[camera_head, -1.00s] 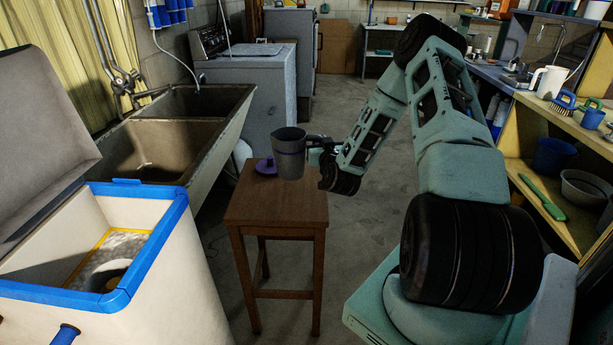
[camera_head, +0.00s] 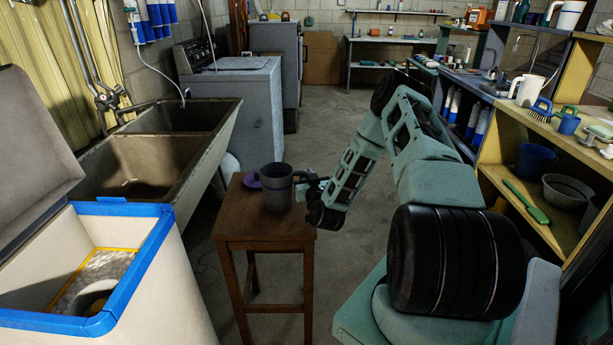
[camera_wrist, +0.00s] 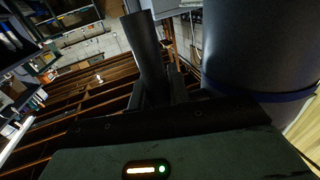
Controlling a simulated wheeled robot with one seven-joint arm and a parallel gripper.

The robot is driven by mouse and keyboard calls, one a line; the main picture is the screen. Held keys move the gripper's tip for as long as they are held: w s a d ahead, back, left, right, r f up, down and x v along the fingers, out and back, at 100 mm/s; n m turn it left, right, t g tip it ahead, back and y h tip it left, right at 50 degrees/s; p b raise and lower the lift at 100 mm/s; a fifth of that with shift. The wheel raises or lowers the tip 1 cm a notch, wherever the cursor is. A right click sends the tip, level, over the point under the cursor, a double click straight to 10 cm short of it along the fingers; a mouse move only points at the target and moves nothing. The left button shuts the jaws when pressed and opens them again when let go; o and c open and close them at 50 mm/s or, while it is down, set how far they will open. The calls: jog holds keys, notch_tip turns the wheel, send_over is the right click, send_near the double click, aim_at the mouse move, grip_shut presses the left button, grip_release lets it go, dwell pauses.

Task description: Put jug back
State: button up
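The dark grey jug (camera_head: 277,190) is upright at the small wooden stool (camera_head: 250,222). Its base appears to rest on the top, though a small gap cannot be ruled out. A purple lid (camera_head: 252,181) lies on the stool, just left of and behind the jug. My gripper (camera_head: 305,180) is at the jug's right side, at its handle. In the wrist view, the jug's body (camera_wrist: 262,45) fills the upper right, and the dark handle (camera_wrist: 146,45) stands up from between my fingers (camera_wrist: 158,95). My gripper appears shut on the handle; the fingertips are partly hidden.
The open water softener (camera_head: 150,270), with a blue rim, stands at the front left. A double sink (camera_head: 150,150) is behind it. A washer (camera_head: 235,105) stands beyond the stool. Shelves (camera_head: 530,150) with containers line the right. Clear floor (camera_head: 345,125) lies behind my arm.

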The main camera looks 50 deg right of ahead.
jog(key=o, duration=0.4)
